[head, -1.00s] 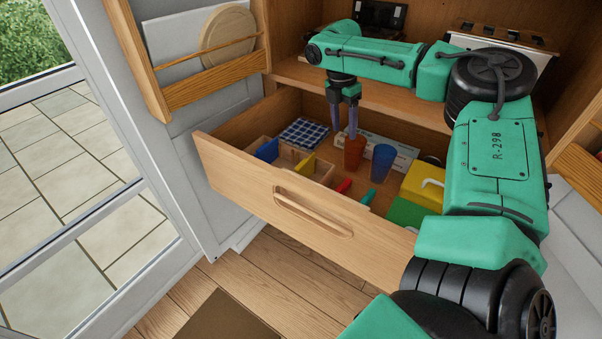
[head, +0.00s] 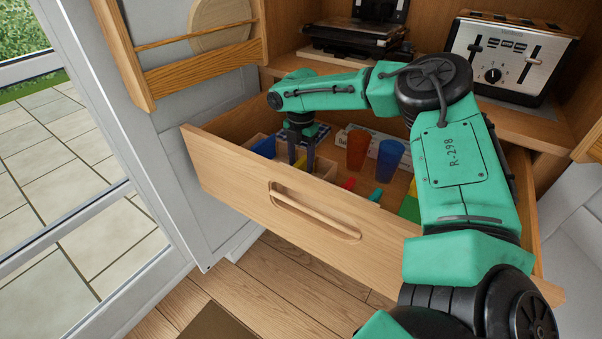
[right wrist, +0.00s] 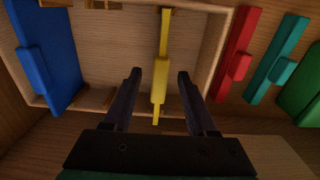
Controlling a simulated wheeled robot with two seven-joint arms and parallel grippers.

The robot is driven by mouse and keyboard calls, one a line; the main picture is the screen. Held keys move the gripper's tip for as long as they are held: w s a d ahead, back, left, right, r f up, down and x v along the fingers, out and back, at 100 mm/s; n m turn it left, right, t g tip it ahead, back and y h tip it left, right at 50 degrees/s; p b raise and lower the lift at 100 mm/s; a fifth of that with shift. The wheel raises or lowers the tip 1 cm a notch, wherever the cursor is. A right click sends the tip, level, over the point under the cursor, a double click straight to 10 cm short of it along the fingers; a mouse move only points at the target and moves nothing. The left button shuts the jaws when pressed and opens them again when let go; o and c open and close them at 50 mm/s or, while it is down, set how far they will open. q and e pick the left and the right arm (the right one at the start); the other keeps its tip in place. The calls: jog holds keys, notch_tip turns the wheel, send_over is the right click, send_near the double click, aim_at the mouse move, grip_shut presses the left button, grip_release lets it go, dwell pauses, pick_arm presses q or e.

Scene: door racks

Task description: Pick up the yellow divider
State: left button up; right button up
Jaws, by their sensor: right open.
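The yellow divider (right wrist: 160,75) stands on edge in a wooden tray inside the open drawer. In the right wrist view it lies between the two open fingers of my right gripper (right wrist: 158,78), with a gap on each side. In the head view my right gripper (head: 301,160) points down into the drawer's left part, and the divider is mostly hidden behind it. My left gripper is not in view.
A blue divider (right wrist: 45,60) is left of the yellow one; red (right wrist: 236,55) and teal (right wrist: 277,60) pieces lie right. An orange cup (head: 358,150) and blue cup (head: 388,160) stand in the drawer. The drawer front (head: 240,190) rises close to my gripper.

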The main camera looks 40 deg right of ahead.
jog(key=shift+f, duration=0.25)
jog(key=shift+r, duration=0.1)
grip_shut()
